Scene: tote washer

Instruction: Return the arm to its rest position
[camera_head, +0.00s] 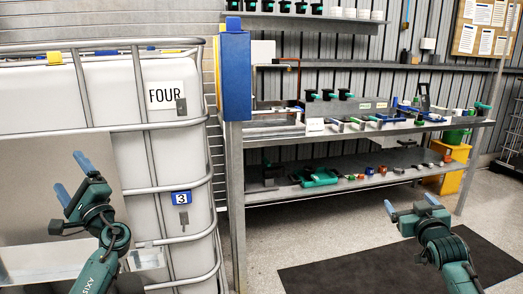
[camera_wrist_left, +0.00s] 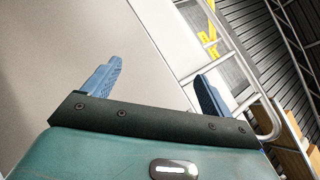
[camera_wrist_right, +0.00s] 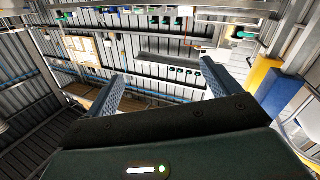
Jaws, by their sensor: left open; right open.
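My left gripper (camera_head: 72,178) is in the head view in front of the caged white tank (camera_head: 165,160), with its blue fingers spread and nothing between them. In the left wrist view the left gripper (camera_wrist_left: 155,90) is open and empty, with pale panel and the tank's tube frame beyond. My right gripper (camera_head: 410,207) is raised over the dark floor mat (camera_head: 390,268) in the head view, open and empty. In the right wrist view the right gripper (camera_wrist_right: 165,90) has its fingers well apart, with shelving and wall far behind.
A metal workbench (camera_head: 400,128) with tools and a lower shelf (camera_head: 340,187) stands against the ribbed wall. A blue post guard (camera_head: 235,75) is beside the tank. A yellow bin (camera_head: 447,170) stands at the right. The floor around the mat is clear.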

